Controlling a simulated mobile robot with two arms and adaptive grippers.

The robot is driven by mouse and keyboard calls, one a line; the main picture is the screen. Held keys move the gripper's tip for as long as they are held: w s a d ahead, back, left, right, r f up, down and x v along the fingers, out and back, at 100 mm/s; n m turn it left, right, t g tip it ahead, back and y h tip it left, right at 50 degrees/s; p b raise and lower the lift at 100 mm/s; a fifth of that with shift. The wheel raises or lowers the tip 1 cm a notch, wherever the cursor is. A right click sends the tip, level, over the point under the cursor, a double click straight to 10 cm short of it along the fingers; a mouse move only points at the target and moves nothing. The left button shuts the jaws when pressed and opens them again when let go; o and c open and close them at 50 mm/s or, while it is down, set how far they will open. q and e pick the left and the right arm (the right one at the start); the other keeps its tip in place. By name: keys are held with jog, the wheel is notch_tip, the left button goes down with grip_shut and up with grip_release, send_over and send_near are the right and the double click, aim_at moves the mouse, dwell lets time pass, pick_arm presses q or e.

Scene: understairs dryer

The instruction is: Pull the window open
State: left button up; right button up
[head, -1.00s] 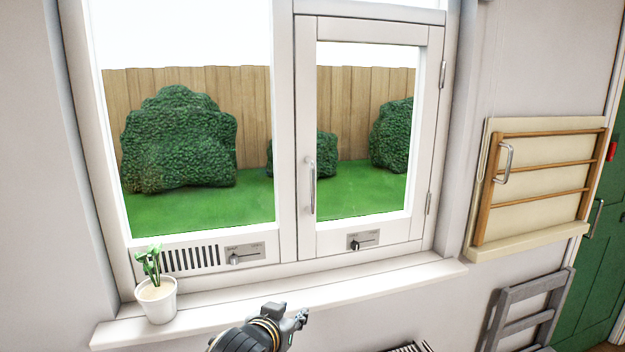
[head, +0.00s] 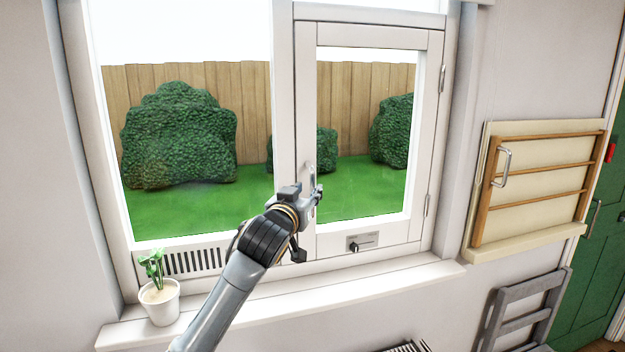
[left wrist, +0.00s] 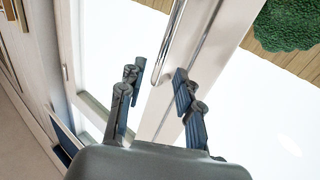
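The window's right-hand sash (head: 434,130) stands shut in its white frame, with hinges on its right side. Its upright metal handle (head: 309,170) is on the left side of the sash, its lower part largely hidden by my gripper. My left gripper (head: 314,194) is at the handle's lower part. In the left wrist view the gripper's two fingers (left wrist: 158,80) are spread apart. The metal handle bar (left wrist: 174,38) runs down toward the gap between them, and I see no finger closed on it. My right gripper is in neither view.
A potted plant (head: 159,302) stands at the left end of the white sill (head: 380,285). A wall-mounted drying rack (head: 535,187) and a grey folded frame (head: 522,315) are on the right, near a green door (head: 595,240). The sill right of my arm is clear.

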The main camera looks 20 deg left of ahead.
aim_at(312, 186)
pick_arm(q)
jog(key=shift+w+p, duration=0.6)
jog(key=shift+w, duration=1.85)
jog(key=shift+c, duration=0.2)
grip_shut()
